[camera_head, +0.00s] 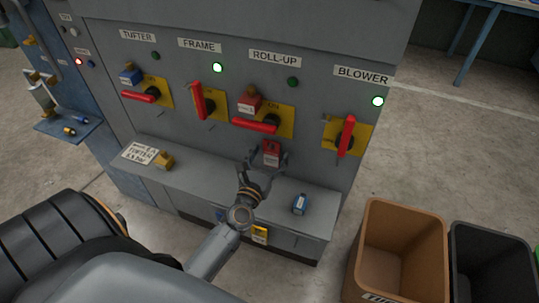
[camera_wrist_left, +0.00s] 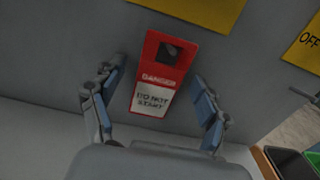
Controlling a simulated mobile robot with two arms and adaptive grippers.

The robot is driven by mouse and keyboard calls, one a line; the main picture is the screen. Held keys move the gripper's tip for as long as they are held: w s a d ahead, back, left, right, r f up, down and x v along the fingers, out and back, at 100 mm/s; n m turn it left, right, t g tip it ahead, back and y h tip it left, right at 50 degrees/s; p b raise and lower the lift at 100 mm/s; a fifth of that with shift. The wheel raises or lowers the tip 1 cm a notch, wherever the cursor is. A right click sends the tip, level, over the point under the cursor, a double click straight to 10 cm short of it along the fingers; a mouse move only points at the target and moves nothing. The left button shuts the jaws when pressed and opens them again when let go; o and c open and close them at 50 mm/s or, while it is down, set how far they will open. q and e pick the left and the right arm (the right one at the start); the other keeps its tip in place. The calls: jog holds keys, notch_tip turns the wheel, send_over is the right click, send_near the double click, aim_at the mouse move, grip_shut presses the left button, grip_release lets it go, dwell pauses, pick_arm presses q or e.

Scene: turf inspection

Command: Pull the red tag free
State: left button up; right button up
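The red tag (camera_head: 271,150) shows below the ROLL-UP switch, in front of the grey cabinet face. In the left wrist view the tag (camera_wrist_left: 160,75) is a tilted red-and-white card reading "DANGER DO NOT START", with a dark hole near its top. My left gripper (camera_head: 268,161) is open around it, one finger on each side. In the left wrist view gaps show between the tag and both fingers. Whether anything holds the tag from behind is hidden. A red padlock (camera_head: 249,103) sits at the ROLL-UP switch, above its red handle (camera_head: 255,126). My right gripper is out of view.
The BLOWER handle (camera_head: 346,136) stands to the right. A brown bin (camera_head: 403,222) and a black bin (camera_head: 492,240) stand at right.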

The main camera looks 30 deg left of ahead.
pick_arm(q)
jog(key=c, duration=1.1)
jog(key=shift+r+p, duration=0.45)
jog(key=shift+r, duration=0.1)
jog(key=shift+s, duration=0.15)
jog(key=shift+b+v, duration=0.35)
jog(key=shift+v, duration=1.15)
jog(key=shift+s+d, duration=0.1)
jog(key=shift+s, duration=0.15)
jog(key=b, duration=0.2)
send_near(271, 150)
jog(key=shift+f, duration=0.1)
